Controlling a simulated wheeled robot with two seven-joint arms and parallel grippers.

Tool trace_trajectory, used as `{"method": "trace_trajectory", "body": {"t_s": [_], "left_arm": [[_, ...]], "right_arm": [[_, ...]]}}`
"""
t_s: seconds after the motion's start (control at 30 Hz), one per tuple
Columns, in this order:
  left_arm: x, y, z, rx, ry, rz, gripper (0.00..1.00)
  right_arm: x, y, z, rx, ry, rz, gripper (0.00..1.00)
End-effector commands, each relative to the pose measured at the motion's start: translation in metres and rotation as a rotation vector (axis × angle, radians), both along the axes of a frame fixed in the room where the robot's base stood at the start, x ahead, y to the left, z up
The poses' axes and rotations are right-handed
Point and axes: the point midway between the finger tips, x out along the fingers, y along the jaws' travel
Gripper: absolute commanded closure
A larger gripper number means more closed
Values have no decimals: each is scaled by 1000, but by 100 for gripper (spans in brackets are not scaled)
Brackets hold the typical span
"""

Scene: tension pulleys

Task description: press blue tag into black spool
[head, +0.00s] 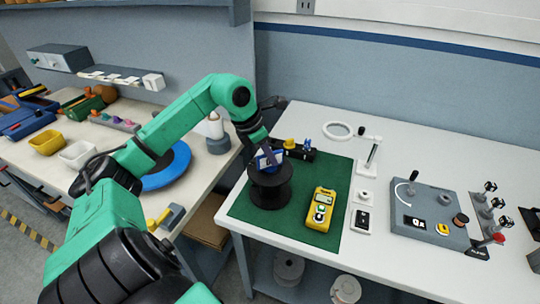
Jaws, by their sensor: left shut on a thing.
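The black spool (270,190) stands upright on the green mat (296,226), near the mat's left side. My left gripper (267,155) points down right over the spool's top. It is shut on the blue tag (262,162), which shows as a small blue and white piece at the fingertips. The tag is at the spool's upper rim; I cannot tell whether it touches the spool or is inside it. My right gripper is not in view.
A yellow meter (320,209) lies on the mat right of the spool. A black holder with yellow and blue parts (301,151) is behind it. A magnifier lamp (371,155) and a grey control box (430,211) stand further right. White table is clear at the front right.

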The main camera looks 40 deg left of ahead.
Motion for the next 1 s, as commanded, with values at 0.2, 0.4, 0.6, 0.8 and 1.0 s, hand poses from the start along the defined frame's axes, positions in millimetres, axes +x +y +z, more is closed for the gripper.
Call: {"method": "trace_trajectory", "body": {"t_s": [0.2, 0.4, 0.6, 0.8, 1.0], "left_arm": [[-2, -1, -4, -1, 11, -2, 81], [-1, -1, -3, 0, 8, -2, 53], [-1, 0, -1, 0, 6, -1, 53], [-9, 5, 19, 3, 2, 1, 53], [-28, 14, 72, 4, 0, 2, 53]], "right_arm": [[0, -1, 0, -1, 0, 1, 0], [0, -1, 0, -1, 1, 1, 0], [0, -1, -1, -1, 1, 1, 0], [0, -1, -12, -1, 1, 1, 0], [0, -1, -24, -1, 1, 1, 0]]}}
